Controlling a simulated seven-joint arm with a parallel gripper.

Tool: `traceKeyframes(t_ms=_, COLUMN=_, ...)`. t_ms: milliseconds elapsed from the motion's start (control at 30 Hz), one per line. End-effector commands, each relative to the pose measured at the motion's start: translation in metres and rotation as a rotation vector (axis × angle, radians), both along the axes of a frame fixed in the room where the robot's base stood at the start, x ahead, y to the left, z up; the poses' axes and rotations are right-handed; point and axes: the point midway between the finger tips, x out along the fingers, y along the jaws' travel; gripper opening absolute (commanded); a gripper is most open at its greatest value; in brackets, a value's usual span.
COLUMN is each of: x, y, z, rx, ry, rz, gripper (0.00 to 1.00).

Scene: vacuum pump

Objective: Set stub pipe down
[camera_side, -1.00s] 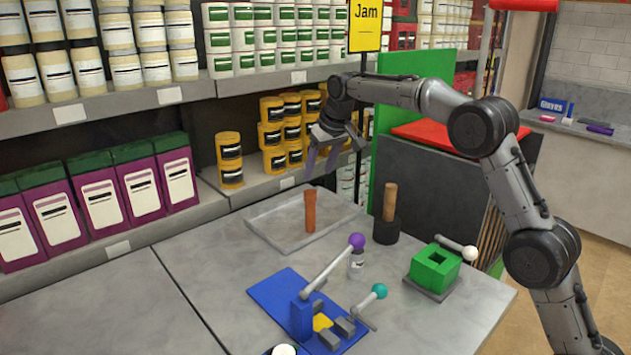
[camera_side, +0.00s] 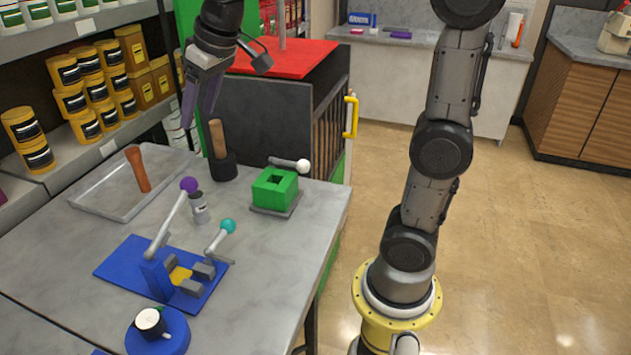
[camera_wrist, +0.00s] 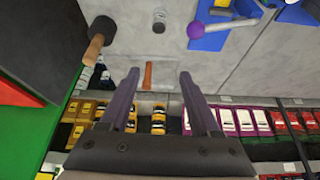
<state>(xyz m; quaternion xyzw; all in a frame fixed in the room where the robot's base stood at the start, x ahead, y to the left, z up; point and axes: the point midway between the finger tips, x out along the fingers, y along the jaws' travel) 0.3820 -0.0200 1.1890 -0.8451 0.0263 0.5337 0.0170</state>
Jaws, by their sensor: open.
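An orange-brown pipe, which looks like the stub pipe (camera_side: 138,168), stands on end, leaning slightly, in a shallow grey tray (camera_side: 103,205). In the wrist view the pipe (camera_wrist: 149,75) shows between my fingers in the picture, away from them. My gripper (camera_side: 198,120) is open and empty, raised above the table near the tray's right side. Its two fingers (camera_wrist: 159,75) are spread in the wrist view. Nothing touches the pipe except the tray.
A blue fixture (camera_side: 125,262) with purple-knobbed and teal-knobbed levers lies in front. A green block (camera_side: 273,188) with a square hole stands at right. Shelves of yellow jars (camera_side: 68,100) are behind.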

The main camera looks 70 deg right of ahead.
Motion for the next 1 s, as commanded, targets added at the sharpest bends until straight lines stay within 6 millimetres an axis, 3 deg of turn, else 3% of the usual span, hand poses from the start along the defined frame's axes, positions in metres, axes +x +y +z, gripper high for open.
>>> traceKeyframes(t_ms=33, x=-0.028, y=0.004, z=-0.002, rx=-0.001, ry=-0.008, rz=0.008, gripper=0.63)
traceKeyframes(t_ms=200, x=-0.106, y=0.012, z=-0.024, rx=-0.001, ry=-0.025, rz=0.029, gripper=0.63)
traceKeyframes(t_ms=300, x=-0.147, y=0.016, z=-0.045, rx=-0.002, ry=-0.033, rz=0.041, gripper=0.63)
traceKeyframes(t_ms=433, x=-0.188, y=0.019, z=-0.072, rx=-0.002, ry=-0.042, rz=0.053, gripper=0.63)
traceKeyframes(t_ms=633, x=-0.216, y=0.02, z=-0.096, rx=-0.002, ry=-0.048, rz=0.063, gripper=0.63)
traceKeyframes(t_ms=1000, x=-0.218, y=0.02, z=-0.098, rx=-0.002, ry=-0.047, rz=0.063, gripper=0.63)
